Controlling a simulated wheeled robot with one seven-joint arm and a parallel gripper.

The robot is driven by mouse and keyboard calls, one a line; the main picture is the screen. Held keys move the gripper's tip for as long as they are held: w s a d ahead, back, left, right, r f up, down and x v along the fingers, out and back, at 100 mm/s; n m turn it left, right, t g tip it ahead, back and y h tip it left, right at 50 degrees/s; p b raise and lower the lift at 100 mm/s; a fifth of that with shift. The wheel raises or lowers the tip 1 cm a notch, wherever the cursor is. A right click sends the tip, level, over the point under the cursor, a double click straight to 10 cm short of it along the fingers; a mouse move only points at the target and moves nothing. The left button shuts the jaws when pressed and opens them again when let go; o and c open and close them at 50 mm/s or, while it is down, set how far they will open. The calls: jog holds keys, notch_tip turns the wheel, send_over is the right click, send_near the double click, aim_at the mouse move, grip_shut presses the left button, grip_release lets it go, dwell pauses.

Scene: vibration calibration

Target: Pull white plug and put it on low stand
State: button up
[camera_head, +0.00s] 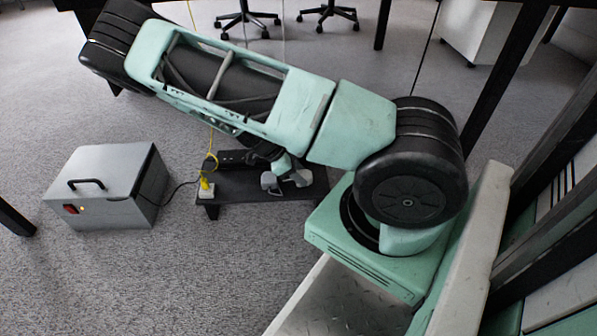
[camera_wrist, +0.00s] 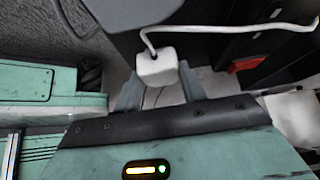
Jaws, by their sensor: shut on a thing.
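In the wrist view the white plug (camera_wrist: 157,67) is a small block between the two teal fingers of my gripper (camera_wrist: 159,82), which is shut on it. A white cable (camera_wrist: 230,29) rises from the plug and runs off to the right. In the head view, a low black stand (camera_head: 235,187) is on the carpet. The white plug cannot be made out in the head view, and my arm hides much of the middle there.
A grey metal box (camera_head: 105,213) with a black handle and red switch stands left of the stand. A yellow plug (camera_head: 206,188) with a yellow cable is at the stand's left end. A dark surface with a red part (camera_wrist: 245,64) shows in the wrist view. Front carpet is clear.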

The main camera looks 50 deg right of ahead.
jog(key=shift+f, duration=0.15)
jog(key=o, duration=1)
jog(key=shift+o, duration=0.2)
jog(key=shift+p+v, duration=2.25)
jog(key=shift+v, duration=0.3)
jog(key=p+v, duration=0.8)
jog(key=v, duration=0.9)
jog(key=shift+w+p, duration=0.2)
jog(key=shift+p, duration=0.2)
